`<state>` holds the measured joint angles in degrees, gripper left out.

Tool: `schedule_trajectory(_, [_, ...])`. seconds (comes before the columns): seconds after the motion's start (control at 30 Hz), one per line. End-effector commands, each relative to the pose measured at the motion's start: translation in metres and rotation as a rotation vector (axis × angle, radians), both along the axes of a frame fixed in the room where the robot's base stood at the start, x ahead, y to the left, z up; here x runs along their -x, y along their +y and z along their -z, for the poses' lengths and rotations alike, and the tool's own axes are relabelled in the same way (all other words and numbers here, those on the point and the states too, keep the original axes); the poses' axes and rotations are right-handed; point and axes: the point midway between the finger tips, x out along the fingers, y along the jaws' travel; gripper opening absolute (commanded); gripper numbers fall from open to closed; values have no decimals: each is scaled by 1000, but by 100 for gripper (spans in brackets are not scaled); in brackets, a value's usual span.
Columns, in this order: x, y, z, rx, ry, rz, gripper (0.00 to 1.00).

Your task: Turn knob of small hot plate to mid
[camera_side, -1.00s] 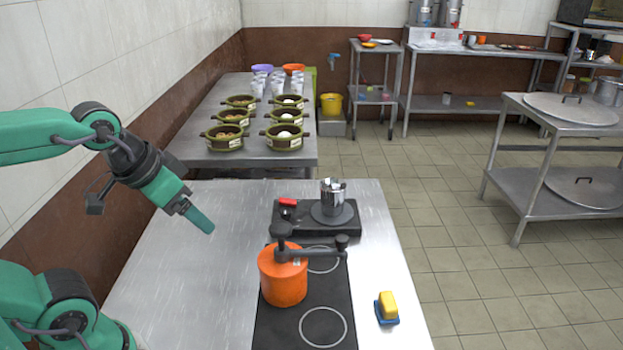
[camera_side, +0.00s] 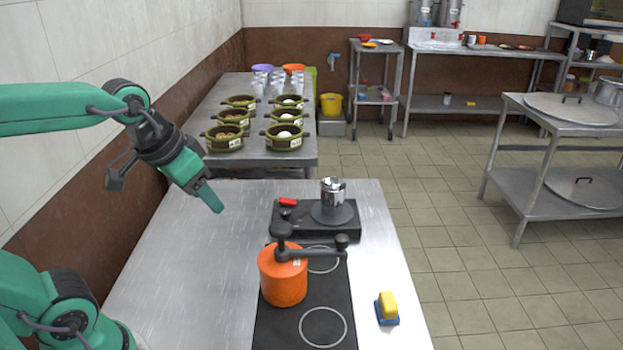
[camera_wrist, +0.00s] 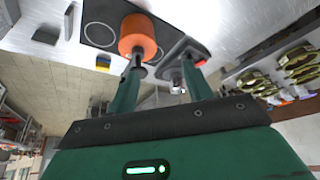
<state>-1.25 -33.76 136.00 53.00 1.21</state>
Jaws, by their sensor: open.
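The small hot plate (camera_side: 348,232) is a black slab on the steel table, with a round dark burner and a metal pot (camera_side: 333,192) on top. A small dark knob (camera_side: 286,213) sits on its left part, beside a red piece (camera_side: 287,202). The hot plate also shows in the wrist view (camera_wrist: 181,50), tilted and partly behind a finger; I cannot make out the knob's setting. My gripper (camera_side: 217,208) is open and empty, above the table left of the hot plate and apart from it. Its two green fingers show spread in the wrist view (camera_wrist: 161,66).
An orange pot (camera_side: 283,282) with a dark crank and side arm stands on a black cooktop (camera_side: 332,299) in front of the hot plate. A yellow sponge (camera_side: 388,304) lies on a blue base at right. The table's left part is bare. Several green bowls stand behind.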

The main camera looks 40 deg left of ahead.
Motion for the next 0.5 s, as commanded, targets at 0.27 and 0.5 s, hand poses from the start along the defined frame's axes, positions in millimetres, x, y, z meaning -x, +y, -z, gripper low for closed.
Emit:
schedule_trajectory(0.27, [-50,10,-6,-8,82,-4,50])
schedule_trajectory(0.5, [-95,21,0,-11,148,-5,50])
